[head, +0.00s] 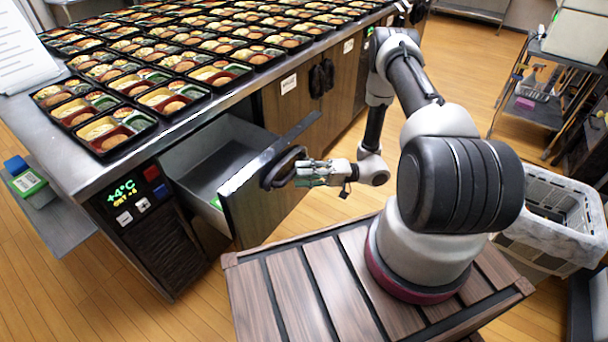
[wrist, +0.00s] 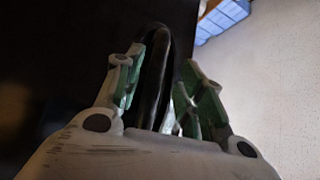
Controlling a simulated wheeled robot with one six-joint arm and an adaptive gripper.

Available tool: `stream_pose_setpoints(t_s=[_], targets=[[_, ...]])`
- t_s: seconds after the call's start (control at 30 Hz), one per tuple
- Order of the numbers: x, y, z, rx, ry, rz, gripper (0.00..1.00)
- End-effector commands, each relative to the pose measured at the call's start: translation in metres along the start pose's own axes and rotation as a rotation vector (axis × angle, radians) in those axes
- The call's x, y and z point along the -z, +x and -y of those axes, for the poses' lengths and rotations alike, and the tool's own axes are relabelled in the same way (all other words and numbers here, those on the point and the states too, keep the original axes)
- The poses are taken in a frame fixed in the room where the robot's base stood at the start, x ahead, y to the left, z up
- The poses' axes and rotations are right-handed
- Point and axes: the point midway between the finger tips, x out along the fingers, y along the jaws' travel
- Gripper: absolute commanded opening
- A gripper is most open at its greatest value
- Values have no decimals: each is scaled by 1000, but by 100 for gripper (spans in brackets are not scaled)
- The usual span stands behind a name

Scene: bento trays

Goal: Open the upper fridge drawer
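The upper fridge drawer (head: 240,200) stands pulled out of the steel counter in the head view. Its grey inside (head: 215,165) shows, with a green item (head: 216,203) at the front. The black looped handle (head: 270,180) is on the drawer's front panel. My gripper (head: 300,174) is at the handle's right side. In the wrist view the dark handle (wrist: 155,75) runs between the green-padded fingers of my gripper (wrist: 160,85), which are drawn in around it. The exact contact at the pads is dark and hard to see.
Many bento trays (head: 165,97) cover the counter top (head: 55,130). A temperature panel (head: 125,195) is left of the drawer. Closed cupboard doors (head: 290,100) are to its right. A white crate (head: 545,245) and a wire shelf cart (head: 535,105) stand at the right. Wooden floor is free beyond my arm.

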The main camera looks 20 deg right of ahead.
Motion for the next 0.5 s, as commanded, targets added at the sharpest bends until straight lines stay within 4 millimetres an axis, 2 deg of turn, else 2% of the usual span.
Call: stream_pose_setpoints(t_s=[0.1,0.13,0.33,0.5], targets=[[0,0,0,0,0,0,39],[0,0,0,0,0,0,35],[0,0,0,0,0,0,0],[0,0,2,3,-1,0,0]])
